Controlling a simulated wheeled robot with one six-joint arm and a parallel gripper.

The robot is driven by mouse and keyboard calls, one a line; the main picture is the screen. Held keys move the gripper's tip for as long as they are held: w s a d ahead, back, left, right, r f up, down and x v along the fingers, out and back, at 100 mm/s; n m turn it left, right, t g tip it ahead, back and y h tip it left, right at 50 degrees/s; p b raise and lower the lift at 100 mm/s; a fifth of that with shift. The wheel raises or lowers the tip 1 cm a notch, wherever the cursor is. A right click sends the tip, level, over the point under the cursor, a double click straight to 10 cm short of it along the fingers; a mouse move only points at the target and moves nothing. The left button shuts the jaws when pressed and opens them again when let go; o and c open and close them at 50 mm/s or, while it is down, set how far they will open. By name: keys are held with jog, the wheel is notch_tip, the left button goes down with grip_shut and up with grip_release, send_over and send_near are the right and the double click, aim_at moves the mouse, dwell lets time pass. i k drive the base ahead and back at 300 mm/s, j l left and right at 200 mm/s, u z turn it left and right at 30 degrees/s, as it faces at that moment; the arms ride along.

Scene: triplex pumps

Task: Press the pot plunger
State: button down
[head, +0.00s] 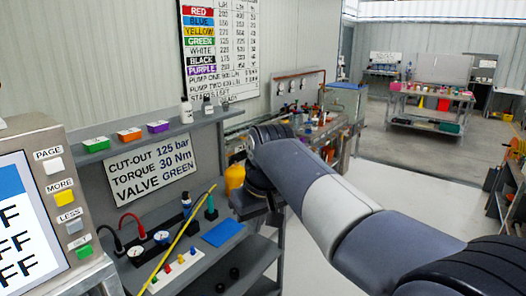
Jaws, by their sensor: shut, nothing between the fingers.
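My gripper (252,208) is at the end of my arm, over the right end of the grey bench. It looks shut and empty, though its fingertips are small and dark against the bench. A yellow rounded container (235,178) stands just behind and left of it, partly hidden by my arm. I cannot tell whether this is the pot, and no plunger shows clearly on it. A small dark bottle with a blue part (187,205) and a green one (210,209) stand on the bench left of my gripper, apart from it.
The bench holds a yellow rod (183,238), a blue mat (222,232), a white block with coloured pegs (177,270) and two gauges (161,237). A shelf (170,133) with coloured boxes hangs above. A control panel (55,200) is at left.

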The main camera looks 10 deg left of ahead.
aim_at(236, 158)
jog(key=i+u, duration=0.1)
jog(key=i, duration=0.55)
jog(key=i+l, duration=0.15)
jog(key=i, duration=0.5)
jog(key=i+u, duration=0.15)
jog(key=i, duration=0.5)
jog(key=i+l+u, duration=0.25)
jog(key=i, duration=0.15)
jog(key=i+l+u, duration=0.25)
jog(key=i+j, duration=0.1)
